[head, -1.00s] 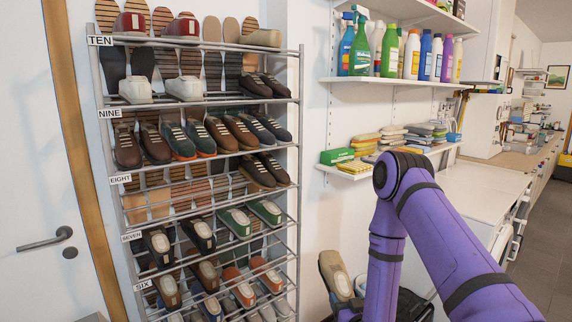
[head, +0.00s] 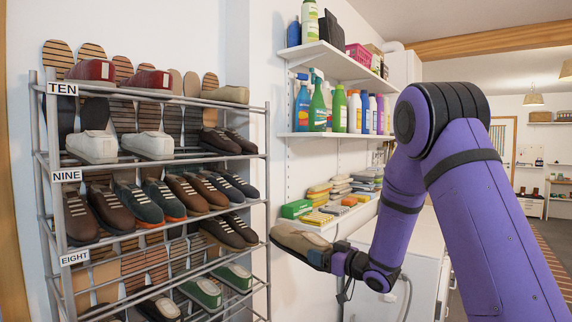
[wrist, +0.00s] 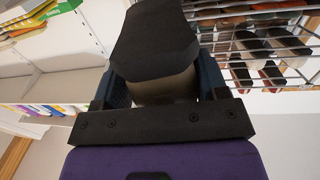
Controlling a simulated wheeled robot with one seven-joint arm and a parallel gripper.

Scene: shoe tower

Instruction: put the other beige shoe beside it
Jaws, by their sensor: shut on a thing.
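My gripper (head: 334,261) is shut on a beige shoe (head: 298,243) and holds it in the air to the right of the shoe rack (head: 268,165), at about the height of the shelf labelled EIGHT. The shoe's toe points left, toward the rack. In the wrist view the held shoe (wrist: 168,88) sits between the fingers, with its dark sole facing the camera. Another beige shoe (head: 228,94) lies alone at the right end of the top shelf, labelled TEN, well above and left of my gripper.
Two red shoes (head: 92,70) stand on the same top shelf, left of the beige one. White shoes (head: 92,147) and dark brown shoes fill the shelf below. Wall shelves with bottles (head: 340,108) and sponges (head: 300,208) stand close behind my arm.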

